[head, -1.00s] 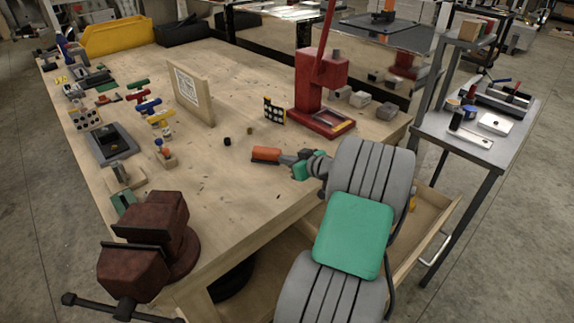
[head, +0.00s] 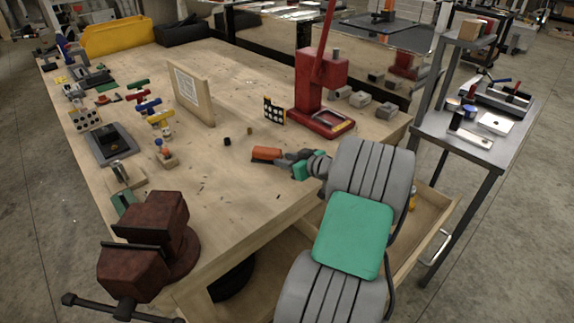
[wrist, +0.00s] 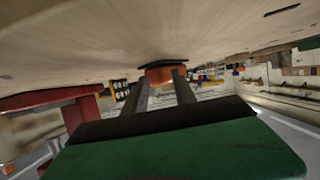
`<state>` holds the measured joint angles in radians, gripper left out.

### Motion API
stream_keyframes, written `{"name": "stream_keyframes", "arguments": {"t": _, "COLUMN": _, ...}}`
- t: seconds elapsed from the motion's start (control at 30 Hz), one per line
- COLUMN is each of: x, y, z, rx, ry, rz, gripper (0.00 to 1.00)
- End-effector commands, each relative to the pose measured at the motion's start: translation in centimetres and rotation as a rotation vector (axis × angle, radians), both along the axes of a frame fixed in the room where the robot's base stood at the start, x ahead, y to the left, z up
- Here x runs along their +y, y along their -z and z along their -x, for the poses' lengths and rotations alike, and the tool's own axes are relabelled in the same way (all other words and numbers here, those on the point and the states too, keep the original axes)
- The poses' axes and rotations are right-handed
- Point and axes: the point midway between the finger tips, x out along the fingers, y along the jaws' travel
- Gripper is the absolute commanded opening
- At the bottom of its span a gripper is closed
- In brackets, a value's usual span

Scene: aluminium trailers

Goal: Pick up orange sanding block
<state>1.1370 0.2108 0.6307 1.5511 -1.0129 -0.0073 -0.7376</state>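The orange sanding block (head: 266,153) lies on the wooden workbench (head: 235,185), left of the red press. It has a dark underside, which shows in the wrist view, where the orange body (wrist: 160,74) is just beyond the fingertips or between them. My gripper (head: 283,158) is low over the bench and reaches the block's right end. In the wrist view my gripper's two fingers (wrist: 162,84) are apart, with a clear gap, one toward each side of the block. I cannot see whether they touch it. The fingers hide parts of the block's sides.
The red arbor press (head: 318,100) stands behind my gripper. A dotted panel (head: 274,111), an upright wooden board (head: 192,95) and small dark cylinders are nearby. A rusty vise (head: 150,240) is at the front left. Free bench surface lies left of the block.

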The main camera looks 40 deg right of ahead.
Motion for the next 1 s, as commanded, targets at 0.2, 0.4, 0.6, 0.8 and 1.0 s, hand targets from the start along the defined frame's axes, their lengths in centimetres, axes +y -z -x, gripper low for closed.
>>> {"name": "stream_keyframes", "arguments": {"t": 0.2, "x": 0.0, "y": 0.0, "z": 0.0, "rx": 0.0, "ry": 0.0, "rz": 0.0, "gripper": 0.51}}
{"name": "stream_keyframes", "arguments": {"t": 0.4, "x": 0.0, "y": 0.0, "z": 0.0, "rx": 0.0, "ry": 0.0, "rz": 0.0, "gripper": 0.62}}
{"name": "stream_keyframes", "arguments": {"t": 0.6, "x": 0.0, "y": 0.0, "z": 0.1, "rx": 0.0, "ry": 0.001, "rz": 0.0, "gripper": 0.62}}
{"name": "stream_keyframes", "arguments": {"t": 0.8, "x": -0.2, "y": -0.9, "z": 2.4, "rx": -0.001, "ry": 0.004, "rz": 0.001, "gripper": 0.62}}
{"name": "stream_keyframes", "arguments": {"t": 1.0, "x": 0.3, "y": -2.0, "z": 5.9, "rx": -0.001, "ry": 0.004, "rz": 0.002, "gripper": 0.62}}
